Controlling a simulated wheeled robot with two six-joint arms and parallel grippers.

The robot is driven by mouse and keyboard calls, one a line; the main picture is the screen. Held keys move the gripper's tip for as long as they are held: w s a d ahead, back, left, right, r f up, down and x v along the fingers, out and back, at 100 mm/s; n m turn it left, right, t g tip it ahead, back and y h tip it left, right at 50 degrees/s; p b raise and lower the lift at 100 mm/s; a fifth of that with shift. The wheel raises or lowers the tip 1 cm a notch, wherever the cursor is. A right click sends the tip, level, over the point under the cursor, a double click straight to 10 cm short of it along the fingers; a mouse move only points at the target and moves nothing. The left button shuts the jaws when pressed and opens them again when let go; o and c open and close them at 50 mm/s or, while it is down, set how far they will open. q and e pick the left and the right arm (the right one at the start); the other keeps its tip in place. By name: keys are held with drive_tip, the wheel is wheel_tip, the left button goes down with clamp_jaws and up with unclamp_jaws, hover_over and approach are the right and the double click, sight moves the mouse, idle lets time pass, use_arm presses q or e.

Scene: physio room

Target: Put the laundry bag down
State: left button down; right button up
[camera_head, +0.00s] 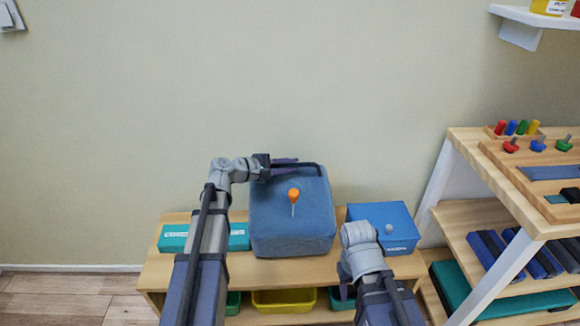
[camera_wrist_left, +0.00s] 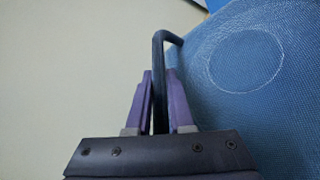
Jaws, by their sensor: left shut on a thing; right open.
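The laundry bag (camera_head: 290,225) is a blue, box-shaped fabric bag with a dark handle (camera_wrist_left: 160,75) in the left wrist view. It is upright at the middle of the wooden bench (camera_head: 190,277); I cannot tell whether its base touches the top. My left gripper (camera_head: 287,162) is shut on the handle at the bag's upper back edge. In the left wrist view its purple fingers (camera_wrist_left: 159,100) stand either side of the handle, with the blue weave to the right. My right gripper (camera_head: 358,238) is empty, right of the bag, in front of a blue box; its fingertips are hidden.
A teal box (camera_head: 205,238) lies left of the bag and a blue box (camera_head: 400,238) right of it. A small orange ball (camera_head: 294,195) on a thin stick shows against the bag. Yellow and green bins (camera_head: 283,300) sit below. A wooden shelf unit (camera_head: 470,155) stands at right.

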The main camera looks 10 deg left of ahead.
sight(300, 174)
use_arm(q)
drive_tip(key=shift+s+d+f+b, duration=0.1)
drive_tip(key=shift+s+f+b, duration=0.1)
drive_tip(key=shift+f+b, duration=0.6)
wheel_tip(300, 174, down, 3)
drive_tip(key=shift+r+b, duration=0.2)
drive_tip(key=shift+b, duration=0.8)
drive_tip(key=shift+r, duration=0.15)
drive_tip(key=c, duration=0.8)
unclamp_jaws()
drive_tip(key=shift+w, duration=0.1)
